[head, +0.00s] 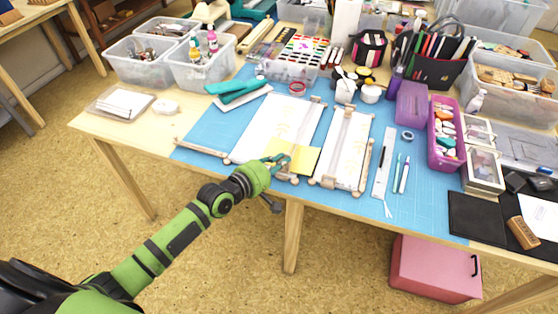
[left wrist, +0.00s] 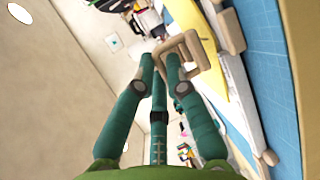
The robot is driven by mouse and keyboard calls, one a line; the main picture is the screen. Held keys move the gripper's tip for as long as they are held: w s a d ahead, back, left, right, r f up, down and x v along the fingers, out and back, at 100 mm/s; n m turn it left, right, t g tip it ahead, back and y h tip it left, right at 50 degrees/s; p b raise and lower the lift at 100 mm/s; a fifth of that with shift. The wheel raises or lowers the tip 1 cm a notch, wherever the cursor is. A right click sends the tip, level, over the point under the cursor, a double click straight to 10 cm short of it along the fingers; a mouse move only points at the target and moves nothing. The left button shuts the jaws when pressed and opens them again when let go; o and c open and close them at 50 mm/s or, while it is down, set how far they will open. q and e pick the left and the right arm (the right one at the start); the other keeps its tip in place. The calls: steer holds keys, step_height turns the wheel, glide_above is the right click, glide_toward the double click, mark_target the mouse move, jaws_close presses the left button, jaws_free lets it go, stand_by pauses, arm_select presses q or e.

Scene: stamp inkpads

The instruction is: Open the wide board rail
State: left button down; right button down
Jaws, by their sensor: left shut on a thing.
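The wide board (head: 262,122) lies on the blue mat, with white paper and a yellow sheet (head: 305,160) at its near end. Its pale rail (head: 302,135) runs lengthwise over the paper. My left gripper (head: 277,160) is at the near end of the wide board, by the yellow sheet. In the left wrist view my left gripper (left wrist: 160,66) has its teal fingertips closed at a square wooden loop (left wrist: 190,38), which appears to be the rail's handle. The exact contact is partly hidden by the fingers. My right gripper is not in view.
A narrower board (head: 354,150) with its own rail lies just right. A ruler (head: 383,165), pens and a purple tray (head: 443,140) lie further right. The table's front edge is close to my gripper.

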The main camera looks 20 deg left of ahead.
arm_select(q)
steer(key=w+r+p, duration=0.4)
steer(key=r+p, duration=0.2)
steer(key=r, duration=0.3)
steer(key=w+r+p, duration=0.5)
steer(key=r+p, duration=0.2)
steer(key=r, duration=0.2)
steer(key=shift+d+r+g, duration=0.15)
steer(key=shift+r+g, duration=0.15)
steer(key=shift+s, duration=0.1)
steer(key=c, duration=1.5)
jaws_free()
steer(key=shift+f, duration=0.1)
steer(key=v, duration=1.2)
steer(key=shift+d, duration=0.15)
